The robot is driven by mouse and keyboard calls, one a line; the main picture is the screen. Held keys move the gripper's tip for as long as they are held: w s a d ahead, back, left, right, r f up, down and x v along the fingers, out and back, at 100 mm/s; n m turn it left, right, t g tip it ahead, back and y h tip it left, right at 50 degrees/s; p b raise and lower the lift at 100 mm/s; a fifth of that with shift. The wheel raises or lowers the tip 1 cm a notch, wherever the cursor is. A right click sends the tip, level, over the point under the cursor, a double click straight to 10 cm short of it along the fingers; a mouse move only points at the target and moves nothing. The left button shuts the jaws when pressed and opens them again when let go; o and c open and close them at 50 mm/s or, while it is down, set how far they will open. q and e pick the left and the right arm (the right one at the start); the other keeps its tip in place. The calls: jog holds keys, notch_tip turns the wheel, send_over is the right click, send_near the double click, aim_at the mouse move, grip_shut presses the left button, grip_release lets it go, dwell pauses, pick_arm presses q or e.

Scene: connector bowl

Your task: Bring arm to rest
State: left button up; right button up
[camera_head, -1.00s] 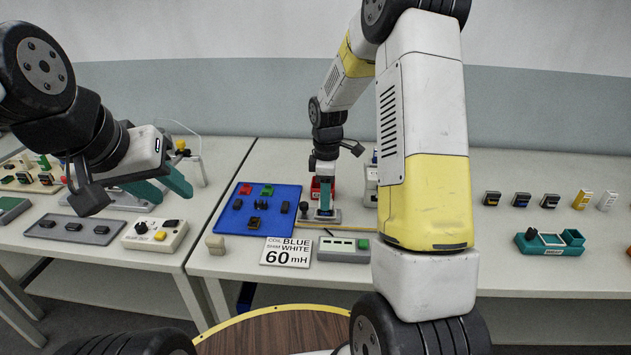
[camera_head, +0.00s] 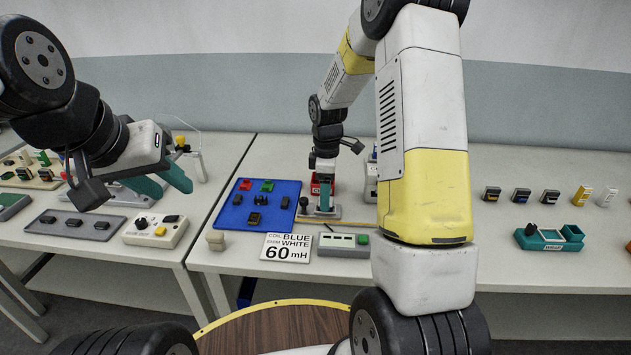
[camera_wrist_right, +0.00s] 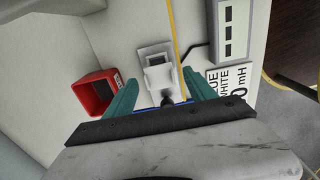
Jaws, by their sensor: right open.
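My right gripper (camera_head: 323,207) is low over the middle workbench, just right of the blue tray. In the right wrist view the right gripper (camera_wrist_right: 163,92) has its teal fingers wide apart. A pale fixture (camera_wrist_right: 158,72) and a dark knob show in the gap, and no finger visibly grips them. My left gripper (camera_head: 163,184) hangs at the left, in front of the left workbench, its teal fingers apart with nothing seen between them. The right arm's large links cover part of the middle bench.
A red open box (camera_wrist_right: 96,94) is close beside one right finger; a white label card (camera_wrist_right: 229,80) lies past the other. The blue tray (camera_head: 228,214) holds several connectors. A grey meter (camera_head: 343,250) and teal holder (camera_head: 548,246) sit on the bench. A round wooden table (camera_head: 280,330) is in front.

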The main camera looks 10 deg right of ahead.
jog(key=s+r+m+t, duration=0.1)
jog(key=s+r+m, duration=0.15)
jog(key=r, duration=0.55)
jog(key=s+r+m+t, duration=0.15)
jog(key=s+r, duration=0.25)
jog(key=r, duration=0.5)
jog(key=s+a+r+m+t+y, duration=0.1)
jog(key=s+r+m+t, duration=0.1)
jog(key=s+m, duration=0.3)
jog(key=s+a+r+m+t+y, duration=0.1)
jog(key=s+r+m, duration=0.3)
jog(key=s, duration=0.8)
jog(key=shift+s+r+m+t, duration=0.35)
jog(key=shift+s+r+m, duration=0.05)
jog(key=shift+m, duration=0.2)
